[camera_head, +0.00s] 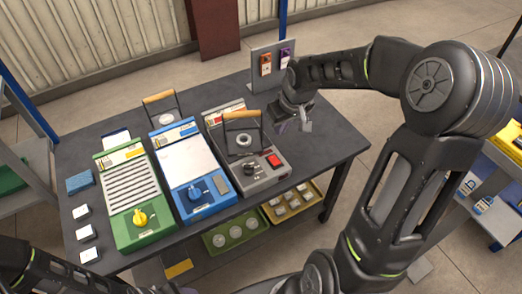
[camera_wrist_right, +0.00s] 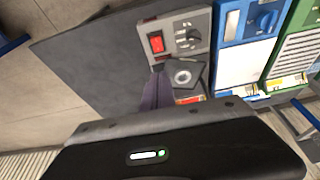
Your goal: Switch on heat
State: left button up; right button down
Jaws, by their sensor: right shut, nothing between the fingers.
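The grey furnace unit (camera_head: 265,182) stands at the right of the row of units on the dark table. It has a red rocker switch (camera_head: 273,160), a dark knob (camera_head: 250,169) and a round metal ring (camera_head: 244,140) under a black handle frame. In the right wrist view the red switch (camera_wrist_right: 156,42), knob (camera_wrist_right: 188,34) and ring (camera_wrist_right: 183,76) also show. My right gripper (camera_head: 305,125) is shut and empty, above the table to the right of the unit's back half, apart from the switch. Its fingers (camera_wrist_right: 156,92) point toward the switch side in the wrist view. My left gripper is out of view.
A blue unit (camera_head: 192,180) and a green unit (camera_head: 130,200) with a yellow knob stand to the left. An upright panel (camera_head: 266,66) with orange and purple tags stands behind my right gripper. The table's right part (camera_head: 335,145) is clear. Trays sit below.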

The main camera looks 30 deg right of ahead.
aim_at(276, 162)
jog(key=shift+s+f+g, duration=0.25)
jog(key=shift+s+g, duration=0.15)
jog(key=shift+s, duration=0.4)
jog(key=shift+a+f, duration=0.1)
jog(key=x, duration=0.4)
jog(key=p+x, duration=0.1)
jog(key=x, duration=0.7)
jog(key=shift+s+f+p, duration=0.35)
jog(key=shift+f, duration=0.5)
